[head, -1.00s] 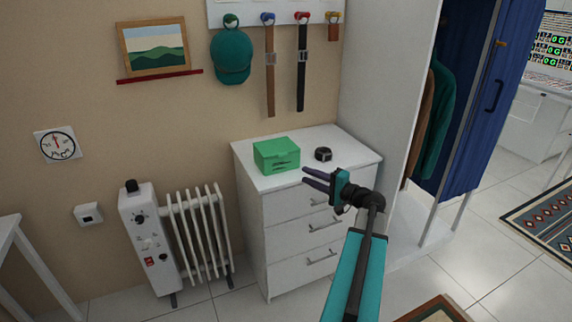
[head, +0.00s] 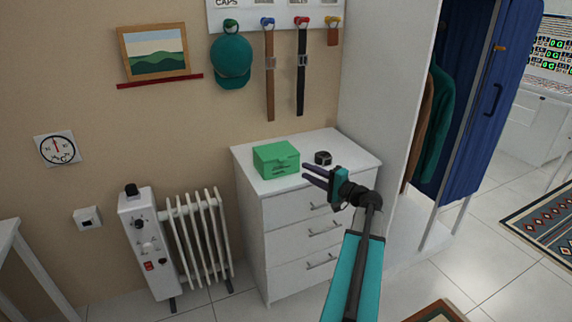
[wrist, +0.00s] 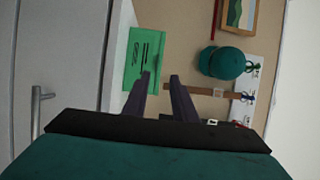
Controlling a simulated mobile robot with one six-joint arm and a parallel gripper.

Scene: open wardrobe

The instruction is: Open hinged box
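The green hinged box (head: 276,160) sits on top of the white dresser (head: 305,160), with its lid closed. In the wrist view the green box (wrist: 145,57) lies just beyond the fingertips, left of the middle, with dark markings on its front. My gripper (head: 304,173) is open and empty, its two dark fingers apart and pointing left toward the box's front right corner. The fingers also show in the wrist view (wrist: 160,76), with a clear gap between them. I cannot tell whether a fingertip touches the box.
The open wardrobe (head: 385,100) is to the right and a white radiator (head: 195,240) to the left. A cap (head: 231,62) and belts (head: 269,75) hang above.

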